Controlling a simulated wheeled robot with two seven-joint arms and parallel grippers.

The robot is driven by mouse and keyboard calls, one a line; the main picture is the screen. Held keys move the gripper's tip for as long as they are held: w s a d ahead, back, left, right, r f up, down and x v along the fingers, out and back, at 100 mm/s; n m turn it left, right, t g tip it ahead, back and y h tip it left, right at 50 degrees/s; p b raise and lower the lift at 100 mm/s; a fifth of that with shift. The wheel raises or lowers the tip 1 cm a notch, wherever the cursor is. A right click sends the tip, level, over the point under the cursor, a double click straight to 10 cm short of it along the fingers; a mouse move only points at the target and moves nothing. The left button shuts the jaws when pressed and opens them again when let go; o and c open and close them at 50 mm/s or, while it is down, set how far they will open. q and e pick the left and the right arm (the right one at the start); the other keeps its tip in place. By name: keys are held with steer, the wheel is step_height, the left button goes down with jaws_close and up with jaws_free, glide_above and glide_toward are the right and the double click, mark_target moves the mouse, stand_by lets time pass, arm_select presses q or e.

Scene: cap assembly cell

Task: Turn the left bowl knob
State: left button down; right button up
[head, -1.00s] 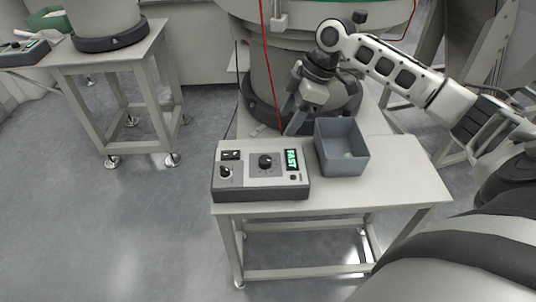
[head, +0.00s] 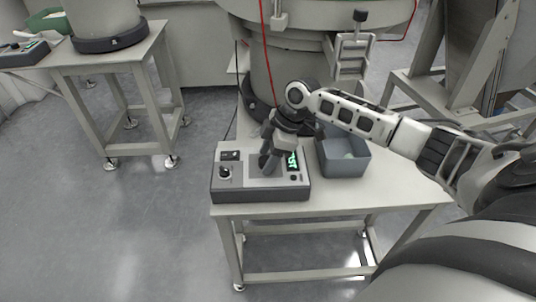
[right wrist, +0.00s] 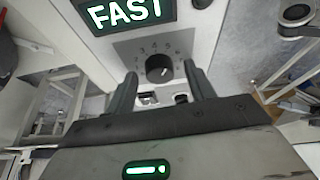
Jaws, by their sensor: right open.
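A grey control box (head: 240,196) sits at the front left of the near table. Its dial knob (right wrist: 158,68), black and round with a white pointer, shows in the right wrist view on a dark numbered scale. My right gripper (right wrist: 160,80) is open, with one finger on each side of this knob; I cannot tell whether they touch it. In the head view the right gripper (head: 266,166) points down over the box and hides the dial knob. A lit green display (right wrist: 124,12) reads FAST. My left gripper is not in view.
A smaller black knob (head: 225,173) and a switch (head: 230,155) are on the box's left side. A blue-grey bin (head: 344,168) stands right of the box, under my right arm. A second control box (head: 22,54) is on the far left table. Front right tabletop is clear.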

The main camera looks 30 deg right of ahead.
steer(key=c, duration=1)
steer(key=shift+n, duration=0.3)
steer(key=shift+w+n+y, duration=0.1)
steer(key=shift+n+y, duration=0.2)
steer(key=shift+n, duration=0.2)
steer(key=n+g, duration=0.1)
steer(key=n, duration=0.2)
steer(key=shift+w+n+g, duration=0.1)
steer(key=shift+n+g, duration=0.2)
steer(key=shift+g, duration=0.1)
steer(key=shift+n, duration=0.3)
